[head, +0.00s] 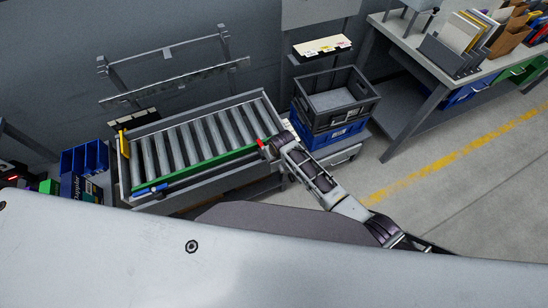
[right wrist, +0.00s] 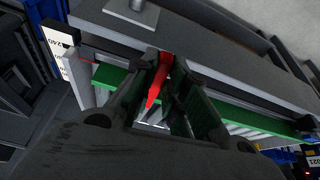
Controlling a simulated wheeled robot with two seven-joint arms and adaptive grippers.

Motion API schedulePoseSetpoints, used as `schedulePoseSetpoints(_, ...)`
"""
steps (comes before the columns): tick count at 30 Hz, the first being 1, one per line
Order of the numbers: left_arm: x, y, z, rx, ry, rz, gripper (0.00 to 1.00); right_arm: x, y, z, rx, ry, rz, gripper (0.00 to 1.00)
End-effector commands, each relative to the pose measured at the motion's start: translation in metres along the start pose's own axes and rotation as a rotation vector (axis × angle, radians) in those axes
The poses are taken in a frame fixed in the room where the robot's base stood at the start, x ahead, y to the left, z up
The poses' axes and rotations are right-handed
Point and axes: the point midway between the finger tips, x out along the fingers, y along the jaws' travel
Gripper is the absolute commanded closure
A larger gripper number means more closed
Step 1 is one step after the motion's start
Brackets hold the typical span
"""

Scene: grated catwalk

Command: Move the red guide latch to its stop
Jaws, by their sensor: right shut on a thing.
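The red guide latch (head: 261,143) is at the right end of the green guide rail (head: 213,162) on the roller conveyor (head: 190,141). In the right wrist view the red latch (right wrist: 155,85) lies between the fingers, beside the green rail (right wrist: 255,118). My right gripper (head: 268,147) is shut on the latch; it fills the lower middle of the right wrist view (right wrist: 165,95). The fingers hide part of the latch. I cannot make out its stop. My left gripper is not in view.
A yellow part (head: 124,144) stands at the conveyor's left end, and a blue part (head: 150,188) lies at its front left. Stacked black (head: 355,112) and blue (head: 336,136) crates stand right of the conveyor. A workbench (head: 409,39) is at the upper right. Open floor (head: 450,175) lies at right.

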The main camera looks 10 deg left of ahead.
Motion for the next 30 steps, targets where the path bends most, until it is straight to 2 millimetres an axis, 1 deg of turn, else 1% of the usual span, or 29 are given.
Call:
schedulePoseSetpoints(1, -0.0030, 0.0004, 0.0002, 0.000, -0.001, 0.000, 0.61, -0.0013, -0.0028, -0.0026, 0.018, 0.001, 0.005, 1.00)
schedulePoseSetpoints(9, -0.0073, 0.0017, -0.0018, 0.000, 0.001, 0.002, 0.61, 0.0007, -0.0046, -0.0053, 0.089, 0.000, 0.035, 1.00)
schedulePoseSetpoints(23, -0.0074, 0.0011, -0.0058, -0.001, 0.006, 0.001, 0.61, 0.0015, -0.0053, -0.0058, 0.104, 0.001, 0.040, 1.00)
schedulePoseSetpoints(24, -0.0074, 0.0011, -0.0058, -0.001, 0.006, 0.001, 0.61, 0.0015, -0.0053, -0.0058, 0.104, 0.001, 0.040, 0.83)
schedulePoseSetpoints(28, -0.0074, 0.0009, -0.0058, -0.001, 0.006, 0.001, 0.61, 0.0016, -0.0053, -0.0056, 0.103, 0.001, 0.040, 0.66)
schedulePoseSetpoints(29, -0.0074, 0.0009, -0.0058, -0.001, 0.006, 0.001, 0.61, 0.0016, -0.0052, -0.0055, 0.103, 0.000, 0.040, 0.64)
schedulePoseSetpoints(30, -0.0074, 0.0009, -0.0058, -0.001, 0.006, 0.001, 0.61, 0.0017, -0.0051, -0.0054, 0.102, 0.000, 0.040, 0.64)
